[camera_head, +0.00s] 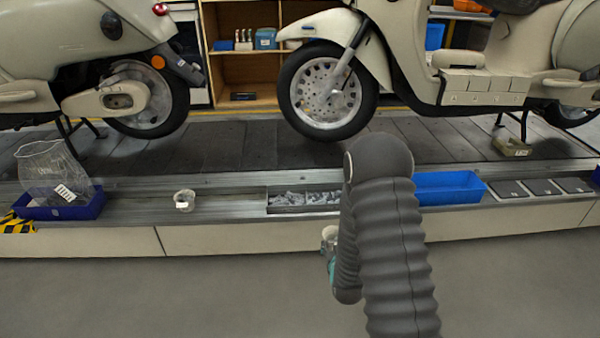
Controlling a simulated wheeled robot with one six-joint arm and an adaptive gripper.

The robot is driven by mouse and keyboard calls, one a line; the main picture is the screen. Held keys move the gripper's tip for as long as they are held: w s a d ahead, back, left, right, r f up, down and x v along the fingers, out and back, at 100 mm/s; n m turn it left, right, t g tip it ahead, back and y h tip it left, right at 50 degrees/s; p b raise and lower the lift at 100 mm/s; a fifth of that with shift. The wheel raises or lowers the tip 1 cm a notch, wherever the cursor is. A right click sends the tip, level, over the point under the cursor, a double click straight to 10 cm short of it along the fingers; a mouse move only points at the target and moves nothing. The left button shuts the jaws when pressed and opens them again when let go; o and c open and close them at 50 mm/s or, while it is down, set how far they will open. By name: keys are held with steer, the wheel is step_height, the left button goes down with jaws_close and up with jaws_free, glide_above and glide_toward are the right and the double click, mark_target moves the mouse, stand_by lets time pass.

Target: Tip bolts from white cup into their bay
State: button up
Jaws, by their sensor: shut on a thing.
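My gripper (331,262) shows only as a small teal part at the left edge of my arm, in front of the ledge. It is shut on a white cup (329,236), of which a sliver shows; my arm hides the rest. I cannot see what the cup holds or how far it tilts. A metal bay (268,205) with grey hardware, perhaps bolts (303,198), lies in the ledge up and left of the cup. A second small whitish cup (184,200) with a label stands on the ledge further left.
A blue tray (90,208) with a clear bag (55,170) is at the left, and a blue bin (450,188) is right of my arm. Dark flat pads (540,187) lie further right. The floor in front is clear.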

steer(key=shift+w+a+r+m+g+h+p, duration=0.3)
steer(key=shift+w+a+r+m, duration=0.6)
steer(key=shift+w+r, duration=1.65)
steer(key=shift+w+a+r+m+g+h+p, duration=0.1)
steer(key=shift+w+a+r+m+h+p, duration=0.35)
steer(key=shift+w+r+m, duration=1.4)
steer(key=shift+w+a+r+m+g+h+p, duration=0.3)
steer(key=shift+w+a+r, duration=0.65)
steer(key=shift+w+r, duration=2.3)
steer(key=shift+w+f+y+b, duration=0.25)
steer(key=shift+w+f+b, duration=0.25)
steer(key=shift+w+f, duration=0.35)
steer(key=f+m+b, duration=0.1)
steer(key=b, duration=0.3)
steer(key=f+y+b, duration=0.1)
steer(key=b, duration=0.3)
steer(key=shift+s+a+m, duration=0.1)
steer(key=shift+a+m, duration=0.15)
steer(key=shift+m, duration=0.1)
steer(key=y+b, duration=0.1)
steer(key=b, duration=0.3)
steer(key=shift+f+m, duration=0.15)
steer(key=shift+m, duration=0.25)
steer(key=shift+m+y+b, duration=0.3)
steer(key=shift+m+y, duration=0.1)
steer(key=shift+y, duration=0.1)
